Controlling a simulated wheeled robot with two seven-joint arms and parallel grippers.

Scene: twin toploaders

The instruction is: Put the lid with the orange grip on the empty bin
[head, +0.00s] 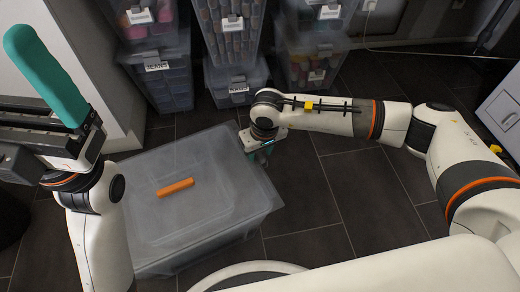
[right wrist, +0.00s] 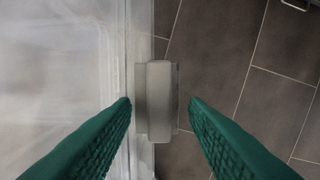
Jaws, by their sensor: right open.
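A translucent grey bin (head: 225,238) stands on the floor at the lower left of the head view. A lid (head: 205,160) with an orange grip (head: 175,187) lies on top of it and looks level. No contents show through the bin. My right gripper (head: 262,154) is open at the bin's right edge. In the right wrist view, its green fingers (right wrist: 160,104) are apart, either side of a grey latch-like piece (right wrist: 157,88) on that edge. My left gripper (head: 45,75) is raised at the upper left, with one teal finger clear; its opening cannot be judged.
Stacked clear bins with labels and colourful contents (head: 160,75) stand at the back. A white cabinet (head: 503,112) is at the right edge, and a pale cabinet side (head: 85,50) is at the left. Dark tiled floor (head: 310,195) is open right of the bin.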

